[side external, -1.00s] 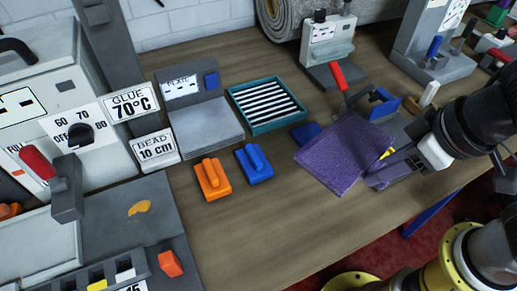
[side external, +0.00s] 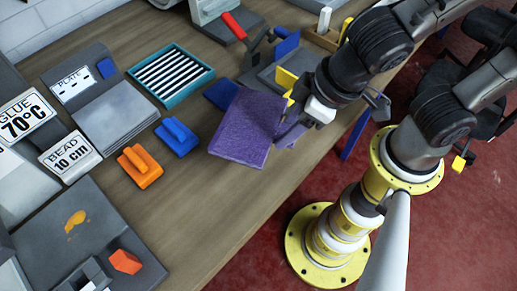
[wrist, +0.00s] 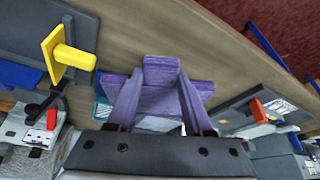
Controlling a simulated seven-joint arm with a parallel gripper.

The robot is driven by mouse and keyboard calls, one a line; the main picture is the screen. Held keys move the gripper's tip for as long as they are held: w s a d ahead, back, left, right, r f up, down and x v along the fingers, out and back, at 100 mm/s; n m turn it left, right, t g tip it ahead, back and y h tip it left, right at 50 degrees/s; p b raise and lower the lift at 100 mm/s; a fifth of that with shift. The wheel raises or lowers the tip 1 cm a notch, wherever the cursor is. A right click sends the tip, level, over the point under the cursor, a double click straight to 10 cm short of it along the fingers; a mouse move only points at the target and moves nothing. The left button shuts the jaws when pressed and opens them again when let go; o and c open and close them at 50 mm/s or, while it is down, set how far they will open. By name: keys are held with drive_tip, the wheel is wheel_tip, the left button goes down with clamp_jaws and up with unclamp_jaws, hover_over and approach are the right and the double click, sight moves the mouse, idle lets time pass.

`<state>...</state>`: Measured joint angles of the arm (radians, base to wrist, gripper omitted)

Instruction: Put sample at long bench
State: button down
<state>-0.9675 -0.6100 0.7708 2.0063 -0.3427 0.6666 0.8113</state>
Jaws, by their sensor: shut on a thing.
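The sample, a flat purple carpet piece (side external: 247,128), is held tilted at the tips of my gripper (side external: 283,127) in the side external view. My gripper is shut on its right edge. The piece overlaps a dark blue block (side external: 220,93) behind it, and I cannot tell whether it touches the bench. In the wrist view, purple surfaces of the sample (wrist: 160,66) show between and beyond the fingers. The long wooden bench (side external: 205,205) lies under and around it. The fingertips are partly hidden.
A blue block (side external: 177,137) and an orange block (side external: 140,166) with handles stand left of the sample. Behind them is a teal tray with striped slats (side external: 170,75). A grey clamp fixture with a yellow plate (side external: 287,79) stands close behind my gripper. The front bench stretch is clear.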

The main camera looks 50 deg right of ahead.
sight(266, 145)
drive_tip(key=w+a+f, duration=0.2)
drive_tip(key=f, duration=0.1)
drive_tip(key=a+f, duration=0.1)
drive_tip(key=f, duration=0.1)
drive_tip(key=shift+w, duration=0.4)
drive_tip(key=shift+s+x, duration=0.2)
drive_tip(key=shift+x, duration=0.75)
drive_tip(key=shift+s+x, duration=0.25)
drive_tip(key=shift+x, duration=0.75)
drive_tip(key=shift+f, duration=0.3)
drive_tip(key=shift+c, duration=1.5)
unclamp_jaws()
